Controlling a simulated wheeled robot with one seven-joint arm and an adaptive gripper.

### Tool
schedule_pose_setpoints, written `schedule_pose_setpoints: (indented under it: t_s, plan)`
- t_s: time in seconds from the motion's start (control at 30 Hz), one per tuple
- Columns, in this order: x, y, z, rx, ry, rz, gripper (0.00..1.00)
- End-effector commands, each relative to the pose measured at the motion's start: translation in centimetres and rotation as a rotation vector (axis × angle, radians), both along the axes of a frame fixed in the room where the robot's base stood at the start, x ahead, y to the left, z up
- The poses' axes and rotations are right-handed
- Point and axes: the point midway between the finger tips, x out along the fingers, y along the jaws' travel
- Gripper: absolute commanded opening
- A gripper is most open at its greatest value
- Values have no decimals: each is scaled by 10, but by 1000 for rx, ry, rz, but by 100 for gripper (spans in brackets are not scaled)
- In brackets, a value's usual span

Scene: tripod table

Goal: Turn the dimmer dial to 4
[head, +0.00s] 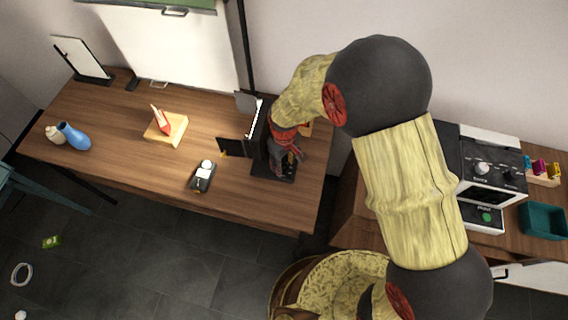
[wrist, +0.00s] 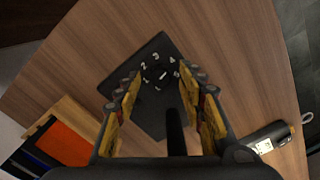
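The dimmer is a dark plate (wrist: 152,112) on the wooden table, with a round black dial (wrist: 158,76) ringed by white numerals. The numerals 2, 3 and 4 can be made out along its far side. I cannot tell for sure which one the dial points to. My gripper (wrist: 161,84) is open, with one finger on each side of the dial in the wrist view; contact cannot be told. In the head view my gripper (head: 286,153) is over the dark plate (head: 270,171) and hides the dial.
A black lamp with open flaps (head: 236,146) stands close left of my gripper. A black-and-white device (head: 203,178) lies near the front edge. The table's front middle has bare wood.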

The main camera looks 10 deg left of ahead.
Motion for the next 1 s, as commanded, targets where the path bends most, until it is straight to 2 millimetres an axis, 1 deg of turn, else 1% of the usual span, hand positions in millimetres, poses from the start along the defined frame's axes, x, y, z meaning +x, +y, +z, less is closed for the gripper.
schedule_pose_setpoints:
  t_s: [0.4, 0.5, 0.6, 0.7, 1.0]
  plan:
    - [1, 1, 80, 3, -5, 0, 40]
    - [1, 1, 95, 3, -3, 0, 40]
    - [1, 1, 105, 1, -2, 0, 40]
    - [0, 0, 110, 1, -1, 0, 40]
    - [0, 0, 112, 0, 0, 0, 40]
